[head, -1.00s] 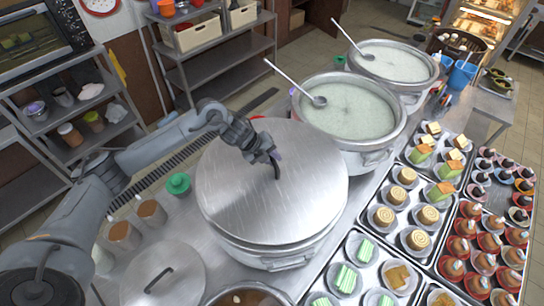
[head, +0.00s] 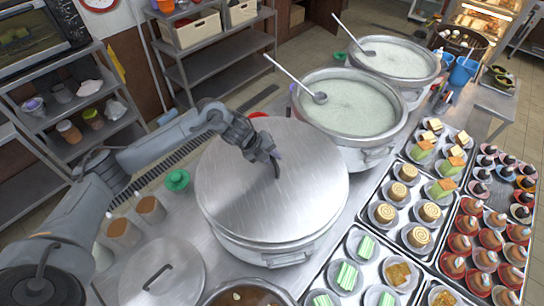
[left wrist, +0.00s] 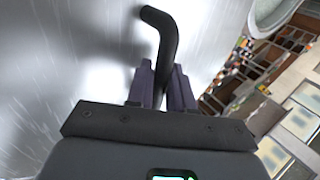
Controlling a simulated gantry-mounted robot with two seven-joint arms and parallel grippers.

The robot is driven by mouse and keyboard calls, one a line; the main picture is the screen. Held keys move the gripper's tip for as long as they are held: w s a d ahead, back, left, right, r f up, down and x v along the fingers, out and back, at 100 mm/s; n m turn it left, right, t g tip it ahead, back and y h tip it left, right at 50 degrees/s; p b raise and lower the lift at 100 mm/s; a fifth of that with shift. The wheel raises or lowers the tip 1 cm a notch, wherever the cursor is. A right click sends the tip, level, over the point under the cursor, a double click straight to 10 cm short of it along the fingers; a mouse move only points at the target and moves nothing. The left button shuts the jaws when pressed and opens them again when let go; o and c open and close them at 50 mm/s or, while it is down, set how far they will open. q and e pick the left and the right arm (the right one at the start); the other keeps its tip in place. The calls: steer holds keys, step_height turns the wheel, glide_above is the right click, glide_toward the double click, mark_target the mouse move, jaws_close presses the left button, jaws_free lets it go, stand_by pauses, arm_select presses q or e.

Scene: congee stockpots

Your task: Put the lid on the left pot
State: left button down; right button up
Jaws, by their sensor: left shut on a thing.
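My left gripper (head: 264,155) is shut on the dark curved handle (head: 276,169) of a large round steel lid (head: 245,195). The left wrist view shows the handle (left wrist: 166,50) between the two fingers (left wrist: 160,88), with the shiny lid (left wrist: 60,60) beyond. The lid is about level over the left pot (head: 270,252), the nearest of the large pots, and hides its opening. A band of the pot and a side handle show below the lid's front edge. I cannot tell whether the lid touches the rim. My right gripper is not in view.
Two open pots of pale congee, a middle one (head: 350,115) and a far one (head: 395,60), each hold a ladle. A smaller lid (head: 150,285) lies front left. Trays of snacks (head: 405,240) fill the right. A green object (head: 177,180) and jars (head: 150,208) stand left.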

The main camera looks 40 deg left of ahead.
arm_select(q)
steer(key=shift+w+f+b, duration=0.1)
steer(key=shift+f+b, duration=0.45)
steer(key=shift+f, duration=0.2)
stand_by(1.5)
